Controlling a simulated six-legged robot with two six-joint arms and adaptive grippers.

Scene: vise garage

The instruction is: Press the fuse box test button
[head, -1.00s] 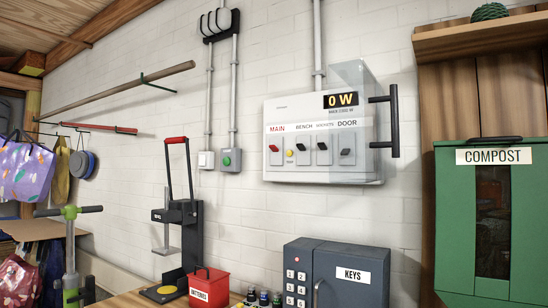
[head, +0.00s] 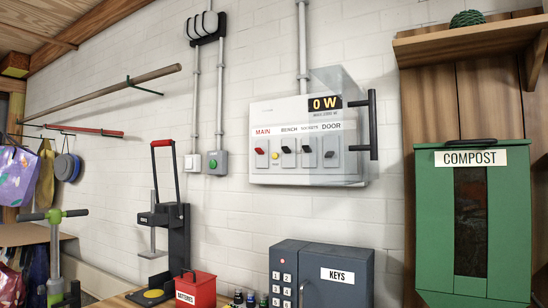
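The white fuse box (head: 290,175) hangs on the brick wall in the middle of the head view. A small round yellow button (head: 275,155) sits on its front, just right of the red MAIN switch (head: 260,151). Dark switches are to the right, and a display (head: 325,103) above reads 0 W. A clear cover (head: 352,165) with a dark upright handle (head: 373,125) overlaps the box's right part; its exact angle is hard to tell. The yellow button shows left of this cover. Neither of my grippers is in view.
A grey key safe (head: 337,287), a red BATTERIES box (head: 196,289) and a black press-like tool (head: 172,225) stand below on the bench. A green COMPOST bin (head: 435,230) is at the right. A green-button wall switch (head: 213,162) is left of the fuse box.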

